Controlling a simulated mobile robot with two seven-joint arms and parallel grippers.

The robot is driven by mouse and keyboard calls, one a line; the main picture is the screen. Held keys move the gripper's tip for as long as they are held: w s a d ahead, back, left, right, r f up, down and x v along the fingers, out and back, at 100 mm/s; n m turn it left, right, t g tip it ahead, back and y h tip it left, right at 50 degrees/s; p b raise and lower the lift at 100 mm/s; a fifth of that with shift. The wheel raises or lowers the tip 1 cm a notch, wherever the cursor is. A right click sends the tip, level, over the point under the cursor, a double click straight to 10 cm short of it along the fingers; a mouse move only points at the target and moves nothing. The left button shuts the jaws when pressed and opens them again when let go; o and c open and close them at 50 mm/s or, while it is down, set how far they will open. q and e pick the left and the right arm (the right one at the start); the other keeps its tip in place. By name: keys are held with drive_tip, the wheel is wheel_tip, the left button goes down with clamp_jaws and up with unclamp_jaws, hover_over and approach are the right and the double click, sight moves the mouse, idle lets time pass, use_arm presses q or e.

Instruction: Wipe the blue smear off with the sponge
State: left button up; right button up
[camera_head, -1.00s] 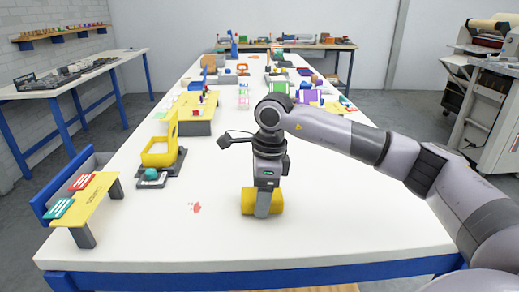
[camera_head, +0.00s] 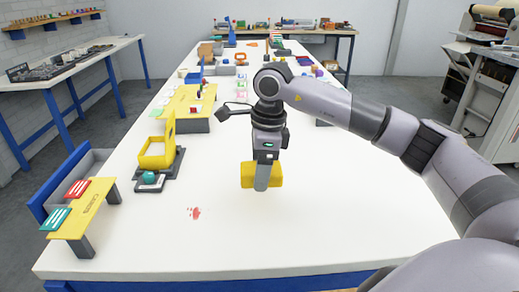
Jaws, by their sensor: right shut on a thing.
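My right gripper (camera_head: 262,188) is shut on a yellow sponge (camera_head: 247,174), pointing down over the middle front of the white table (camera_head: 330,215). I cannot tell whether the sponge touches the table top. A small red smear (camera_head: 194,213) lies on the table to the left of the sponge and nearer the front edge. I see no blue smear in the head view; the gripper, arm and sponge hide part of the table. My left gripper is not in view.
A yellow-topped stand with cards (camera_head: 95,205) and a blue-edged bin (camera_head: 62,183) stand at the left edge. A yellow open-lidded box (camera_head: 157,152) stands behind the smear. Several small items crowd the table's far part. The front right is clear.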

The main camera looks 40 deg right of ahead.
drive_tip(key=shift+r+p, duration=0.75)
drive_tip(key=shift+r, duration=0.7)
